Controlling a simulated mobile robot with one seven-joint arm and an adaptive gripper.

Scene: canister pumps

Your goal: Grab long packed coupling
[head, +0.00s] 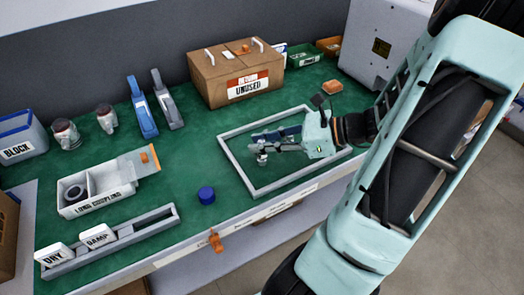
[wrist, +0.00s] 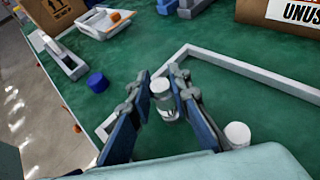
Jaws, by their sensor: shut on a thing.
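My gripper (head: 272,148) is low over the green table, inside a grey rectangular frame. In the wrist view its two blue-grey fingers (wrist: 160,97) are shut on a small metallic cylinder with a pale top (wrist: 163,101). The cylinder looks upright; I cannot tell if its base touches the table. A second pale-topped cylinder (wrist: 237,133) stands to the right, close beside the gripper, partly cut off by my gripper body.
The grey frame (head: 224,152) surrounds the gripper's area. A blue cap (head: 206,195) lies left of it. A cardboard box marked UNUSED (head: 210,78) stands behind. A slotted rail with DRY and DAMP tags (head: 120,246) lies front left. Two jars and blue stands are further back.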

